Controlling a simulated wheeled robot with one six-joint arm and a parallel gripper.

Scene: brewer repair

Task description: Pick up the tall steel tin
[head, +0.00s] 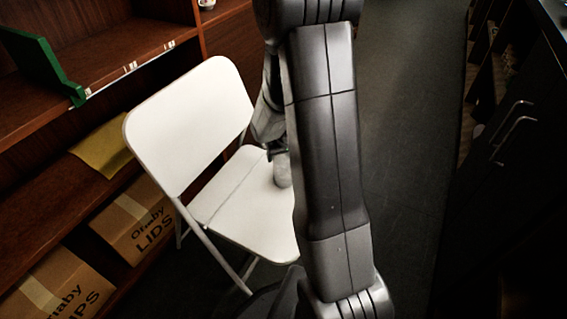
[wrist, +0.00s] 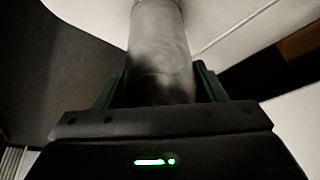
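The tall steel tin (head: 282,171) stands on the seat of a white folding chair (head: 189,122), partly hidden behind my arm in the head view. In the wrist view the tin (wrist: 158,50) is a grey cylinder that fills the space between the green fingers of my gripper (wrist: 157,88). One finger shows on each side of it, close against its sides. Whether the fingers press on the tin is not clear. My gripper shows only in small part beside the tin in the head view.
A dark cabinet (head: 510,180) with metal handles stands on the right. The floor (head: 405,150) between is clear.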

